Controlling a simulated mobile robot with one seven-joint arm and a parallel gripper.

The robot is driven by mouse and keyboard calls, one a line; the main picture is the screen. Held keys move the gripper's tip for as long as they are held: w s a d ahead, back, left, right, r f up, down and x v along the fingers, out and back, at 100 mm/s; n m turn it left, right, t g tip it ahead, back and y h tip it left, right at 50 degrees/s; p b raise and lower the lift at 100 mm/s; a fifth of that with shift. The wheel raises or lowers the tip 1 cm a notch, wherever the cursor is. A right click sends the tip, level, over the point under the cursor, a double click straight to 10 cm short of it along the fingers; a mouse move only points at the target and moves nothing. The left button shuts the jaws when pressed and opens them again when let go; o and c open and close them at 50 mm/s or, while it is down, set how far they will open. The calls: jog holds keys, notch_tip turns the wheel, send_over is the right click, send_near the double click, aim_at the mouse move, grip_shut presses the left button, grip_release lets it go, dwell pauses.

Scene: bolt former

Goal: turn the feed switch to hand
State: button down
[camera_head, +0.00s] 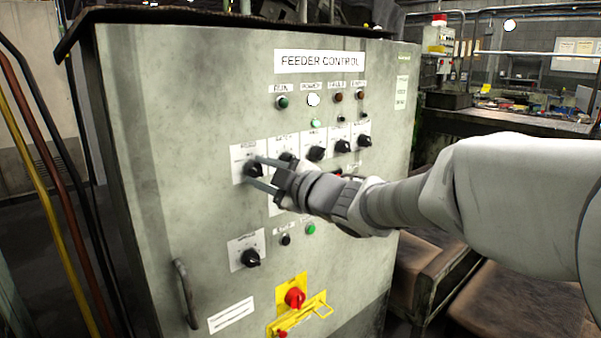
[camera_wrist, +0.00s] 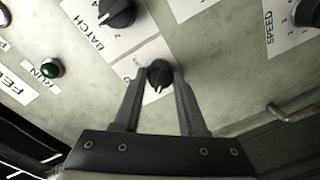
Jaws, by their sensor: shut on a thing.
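The switch that my gripper holds is a black rotary knob (camera_head: 249,167) on a white label plate (camera_head: 236,156), leftmost in the upper row of knobs on the grey feeder cabinet. In the wrist view the same knob (camera_wrist: 159,74) sits between my fingertips, with a pale mark on its face pointing down the picture, towards my gripper's body. Its label is mostly covered by my fingers, and I cannot read its words. My gripper (camera_head: 256,172) reaches in from the right, and its two fingers are closed around the knob's sides.
More knobs stand close to the right, including the batch knob (camera_wrist: 117,12). The speed knob (camera_head: 250,258) sits lower. A red knob on a yellow plate (camera_head: 294,298) and a door handle (camera_head: 186,293) are near the bottom. Indicator lamps (camera_head: 283,103) line the top.

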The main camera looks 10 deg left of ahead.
jog(key=shift+c, duration=2.3)
grip_release()
jog(key=shift+s+d, duration=0.1)
jog(key=p+v, duration=0.3)
jog(key=v, duration=1.4)
jog(key=shift+p, duration=0.35)
